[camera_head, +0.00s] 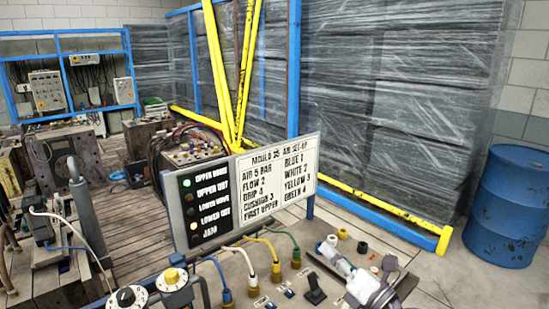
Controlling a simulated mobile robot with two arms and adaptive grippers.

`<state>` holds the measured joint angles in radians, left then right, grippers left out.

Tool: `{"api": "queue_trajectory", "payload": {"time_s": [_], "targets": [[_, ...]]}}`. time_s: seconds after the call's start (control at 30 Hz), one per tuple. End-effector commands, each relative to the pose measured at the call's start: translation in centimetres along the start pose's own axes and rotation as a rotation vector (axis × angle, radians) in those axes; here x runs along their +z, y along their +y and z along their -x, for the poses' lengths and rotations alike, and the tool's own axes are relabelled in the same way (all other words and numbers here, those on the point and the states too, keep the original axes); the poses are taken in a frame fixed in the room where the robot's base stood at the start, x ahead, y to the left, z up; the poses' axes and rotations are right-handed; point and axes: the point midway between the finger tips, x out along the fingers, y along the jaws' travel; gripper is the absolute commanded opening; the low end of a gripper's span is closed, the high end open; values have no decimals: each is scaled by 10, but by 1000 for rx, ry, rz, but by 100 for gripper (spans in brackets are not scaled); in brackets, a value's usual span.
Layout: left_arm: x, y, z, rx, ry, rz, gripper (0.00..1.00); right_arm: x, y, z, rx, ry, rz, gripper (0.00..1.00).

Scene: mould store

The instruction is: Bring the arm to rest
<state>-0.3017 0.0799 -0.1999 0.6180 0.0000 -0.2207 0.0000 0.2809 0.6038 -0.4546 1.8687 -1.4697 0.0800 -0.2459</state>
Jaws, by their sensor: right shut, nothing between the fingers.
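My right gripper (347,268) is low in the head view, right of centre, over the right part of a pale bench top with hose plugs. It is shut and empty, and its fingertips are hard to make out against the small fittings around it. My right arm's light grey parts run down to the bottom edge. My left gripper does not show.
Beside the gripper are a black lever switch (315,291) and a green-hose plug (296,259); other coloured hoses stand further left. A sign board (246,189) rises behind. Beyond are a yellow-blue rack frame (398,214) and a blue drum (507,207), with bare floor between.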

Motion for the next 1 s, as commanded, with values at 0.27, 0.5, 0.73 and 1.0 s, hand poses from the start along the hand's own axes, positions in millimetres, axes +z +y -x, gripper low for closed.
{"api": "queue_trajectory", "payload": {"time_s": [0.27,0.5,0.73,1.0], "targets": [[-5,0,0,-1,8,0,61,-3,-58,123,-356,-721,-1088,0],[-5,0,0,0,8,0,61,-107,-86,241,-872,-1058,-1653,0],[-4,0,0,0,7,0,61,-173,-61,302,-1209,-1166,-1880,0],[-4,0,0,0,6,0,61,-225,-15,351,-1543,-1210,-2035,0]]}}
